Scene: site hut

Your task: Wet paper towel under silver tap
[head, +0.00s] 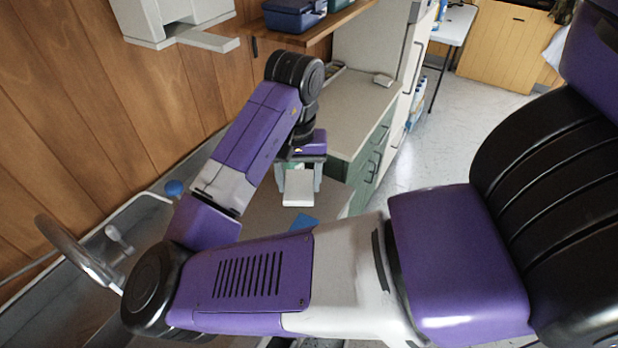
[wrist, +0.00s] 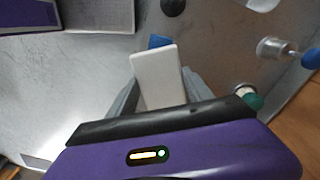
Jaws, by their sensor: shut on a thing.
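My gripper (head: 299,182) is shut on a flat white rectangular piece, apparently the folded paper towel (head: 298,190). It sticks out beyond the fingers above a grey surface, and its far end is free. It also shows between the fingers in the wrist view (wrist: 158,75). The silver tap (head: 70,248) is a curved spout at the lower left of the head view, well to the left of my gripper. A blue knob (head: 174,187) is nearer to my gripper, by the wall. No water stream can be seen. My own arm hides much of the sink area.
A blue flat thing (head: 302,222) lies below the towel. It also shows in the wrist view (wrist: 157,41). A white wall dispenser (head: 165,20) and a shelf (head: 325,25) with a blue box (head: 294,15) are above. Green drawers (head: 368,160) stand to the right.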

